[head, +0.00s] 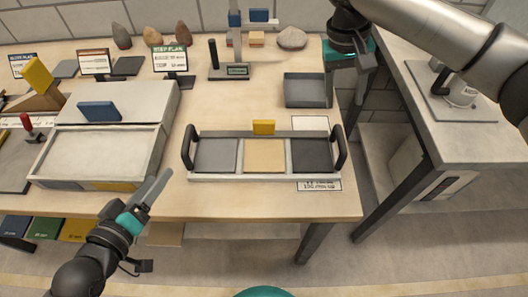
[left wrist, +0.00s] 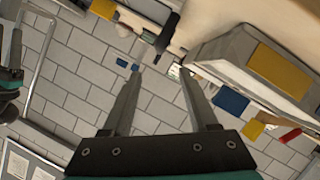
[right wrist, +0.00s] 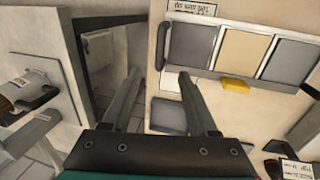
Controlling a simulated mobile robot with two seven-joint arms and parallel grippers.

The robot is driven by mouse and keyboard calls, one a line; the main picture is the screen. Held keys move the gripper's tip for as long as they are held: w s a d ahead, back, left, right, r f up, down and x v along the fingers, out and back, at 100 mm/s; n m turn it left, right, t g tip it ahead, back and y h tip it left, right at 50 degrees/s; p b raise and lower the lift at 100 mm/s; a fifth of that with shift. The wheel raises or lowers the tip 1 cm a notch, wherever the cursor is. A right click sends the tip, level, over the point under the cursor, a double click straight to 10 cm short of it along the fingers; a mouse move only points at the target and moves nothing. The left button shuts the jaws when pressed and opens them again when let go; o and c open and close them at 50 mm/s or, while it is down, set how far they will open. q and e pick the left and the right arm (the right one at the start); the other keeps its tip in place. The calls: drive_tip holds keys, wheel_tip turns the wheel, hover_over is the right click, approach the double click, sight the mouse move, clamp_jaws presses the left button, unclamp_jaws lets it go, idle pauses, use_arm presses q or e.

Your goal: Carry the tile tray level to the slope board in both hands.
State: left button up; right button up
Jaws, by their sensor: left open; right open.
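The tile tray (head: 220,178) lies flat on the bench, a pale frame holding two grey tiles and a tan tile between black end handles. Its right handle (head: 341,148) also shows in the right wrist view (right wrist: 161,45). The pale bed with a raised grey panel (head: 60,187), seemingly the slope board, stands left of the tray. My left gripper (head: 158,183) is open and empty, left of and in front of the tray's left handle (head: 188,147). My right gripper (head: 346,95) is open and empty, above and behind the right handle. Neither touches the tray.
A yellow block (head: 263,127) sits at the tray's back edge. A grey open bin (head: 306,90) stands behind the tray, and a post stand (head: 229,71) further left. A gap separates this bench from the right table (head: 465,140).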

sight(184, 142)
use_arm(q)
drive_tip(key=x, duration=1.5)
drive_tip(key=shift+w+f, duration=0.1)
use_arm(e)
drive_tip(key=d+f, duration=0.1)
drive_tip(key=f, duration=0.4)
drive_tip(key=d+f, duration=0.1)
drive_tip(key=f, duration=0.4)
drive_tip(key=d+f, duration=0.1)
drive_tip(key=f, duration=0.4)
use_arm(q)
clamp_jaws()
use_arm(e)
clamp_jaws()
use_arm(q)
drive_tip(key=shift+w+r, duration=0.15)
drive_tip(key=shift+r, duration=0.15)
use_arm(e)
drive_tip(key=shift+w+r, duration=0.2)
